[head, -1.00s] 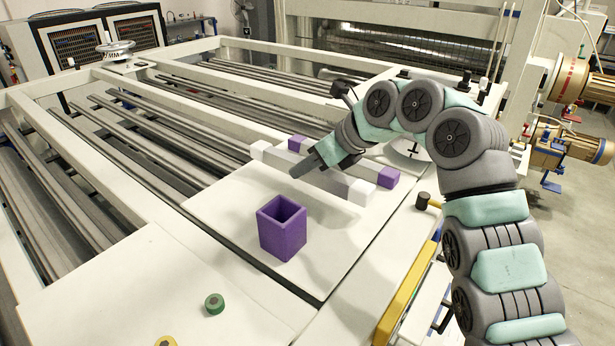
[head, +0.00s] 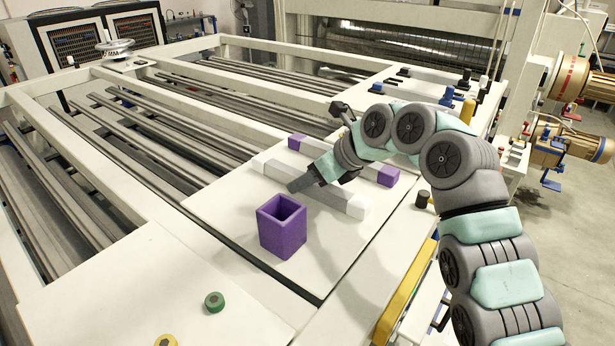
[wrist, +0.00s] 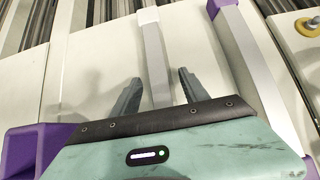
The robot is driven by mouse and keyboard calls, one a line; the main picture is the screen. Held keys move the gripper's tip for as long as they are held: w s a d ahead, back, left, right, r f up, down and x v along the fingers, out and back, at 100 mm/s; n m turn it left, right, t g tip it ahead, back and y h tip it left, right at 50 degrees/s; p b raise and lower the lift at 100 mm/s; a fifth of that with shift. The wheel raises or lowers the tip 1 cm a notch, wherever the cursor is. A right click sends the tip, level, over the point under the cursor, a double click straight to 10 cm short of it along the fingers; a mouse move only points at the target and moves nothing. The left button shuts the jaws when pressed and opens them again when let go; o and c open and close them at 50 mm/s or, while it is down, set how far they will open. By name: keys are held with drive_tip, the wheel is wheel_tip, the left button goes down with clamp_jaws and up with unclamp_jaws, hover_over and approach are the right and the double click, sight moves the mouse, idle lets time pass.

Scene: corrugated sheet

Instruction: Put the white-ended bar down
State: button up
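The white-ended bar (head: 335,196) is a long grey bar with white end blocks. It appears to lie flat on the white panel, behind the purple box. My gripper (head: 298,185) is over its middle in the head view. In the wrist view the two fingers (wrist: 158,88) stand on either side of the white-ended bar (wrist: 155,60), with a visible gap on each side. The gripper is open around the bar. The bar's near part is hidden by my gripper body in the wrist view.
A purple-ended bar (head: 388,177) lies roughly parallel behind, partly hidden by my arm; it also shows in the wrist view (wrist: 250,70). An open purple box (head: 283,238) stands in front. Green (head: 214,302) and yellow (head: 166,341) round pieces lie farther front. Open rollers lie left.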

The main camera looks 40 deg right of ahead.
drive_tip(key=shift+o, duration=0.4)
drive_tip(key=shift+r, duration=0.1)
drive_tip(key=shift+s+r, duration=0.1)
drive_tip(key=shift+r, duration=0.1)
drive_tip(key=v, duration=1.1)
drive_tip(key=shift+s+r+b, duration=0.2)
drive_tip(key=shift+s+b, duration=0.1)
drive_tip(key=shift+b, duration=0.1)
